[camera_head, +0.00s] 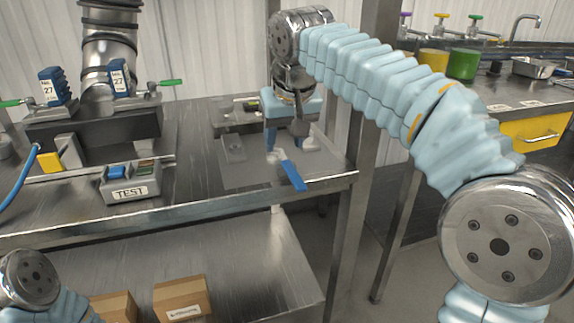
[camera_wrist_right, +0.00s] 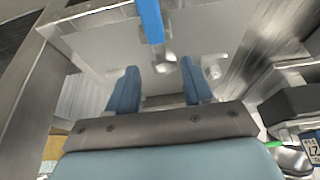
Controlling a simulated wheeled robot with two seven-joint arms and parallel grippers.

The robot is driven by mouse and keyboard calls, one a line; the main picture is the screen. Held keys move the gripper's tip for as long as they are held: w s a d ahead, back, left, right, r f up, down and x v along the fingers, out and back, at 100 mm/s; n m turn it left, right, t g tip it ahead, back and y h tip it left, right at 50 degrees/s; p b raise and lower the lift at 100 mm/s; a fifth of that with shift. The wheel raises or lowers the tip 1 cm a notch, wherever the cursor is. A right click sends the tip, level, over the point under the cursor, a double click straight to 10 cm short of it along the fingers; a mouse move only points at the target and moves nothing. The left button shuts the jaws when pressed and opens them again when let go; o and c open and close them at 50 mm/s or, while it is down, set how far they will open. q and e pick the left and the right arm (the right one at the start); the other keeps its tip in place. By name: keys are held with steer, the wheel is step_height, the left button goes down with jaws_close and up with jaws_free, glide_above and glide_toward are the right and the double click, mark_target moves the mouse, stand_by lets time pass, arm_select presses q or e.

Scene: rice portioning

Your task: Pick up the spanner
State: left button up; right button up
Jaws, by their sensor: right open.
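The spanner (camera_head: 292,175) has a blue handle and a grey metal head. It lies on a pale grey mat (camera_head: 238,178) near the right front corner of the metal table, its handle pointing to the front edge. My right gripper (camera_head: 286,146) is above the mat, fingers pointing down, just behind the handle. In the right wrist view the spanner (camera_wrist_right: 150,20) runs in from the top, and its head shows between my open blue fingers (camera_wrist_right: 158,68), apart from both. Of my left arm, only a part shows at the lower left; its gripper is outside the frame.
A grey TEST box (camera_head: 130,187) with coloured buttons stands to the left on the table (camera_head: 190,212). Behind it is a dark fixture (camera_head: 95,130) with blue No. 27 tags and green levers. Cardboard boxes (camera_head: 182,297) sit on the lower shelf.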

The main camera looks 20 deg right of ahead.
steer(key=x, duration=0.5)
steer(key=shift+w+f, duration=0.1)
steer(key=shift+w, duration=0.1)
jaws_close()
